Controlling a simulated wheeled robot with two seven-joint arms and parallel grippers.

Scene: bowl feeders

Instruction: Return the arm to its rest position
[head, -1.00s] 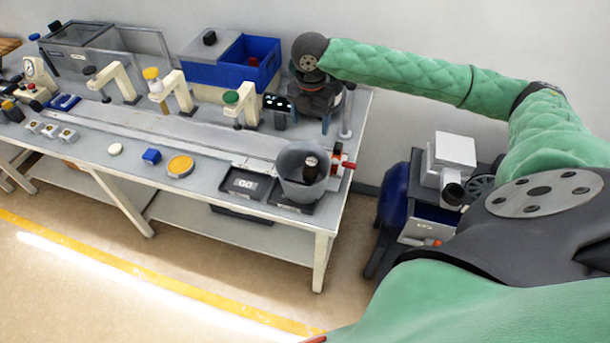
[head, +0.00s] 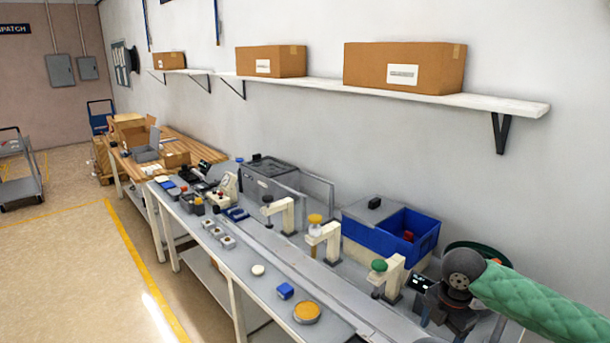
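My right arm, in a green quilted sleeve (head: 535,300), comes in from the lower right in the head view. Its dark wrist (head: 462,268) is over the right end of the long grey bench. The dark gripper body (head: 447,308) hangs below the wrist, beside the green-capped post (head: 388,275). I cannot make out its fingertips or whether it holds anything. My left arm and gripper are out of view.
A blue bin (head: 408,240) stands behind the wrist's left side. A yellow-topped disc (head: 306,311) and a blue block (head: 285,291) lie on the bench's front. A wall shelf (head: 400,92) with cardboard boxes runs above. Open floor (head: 60,260) lies left.

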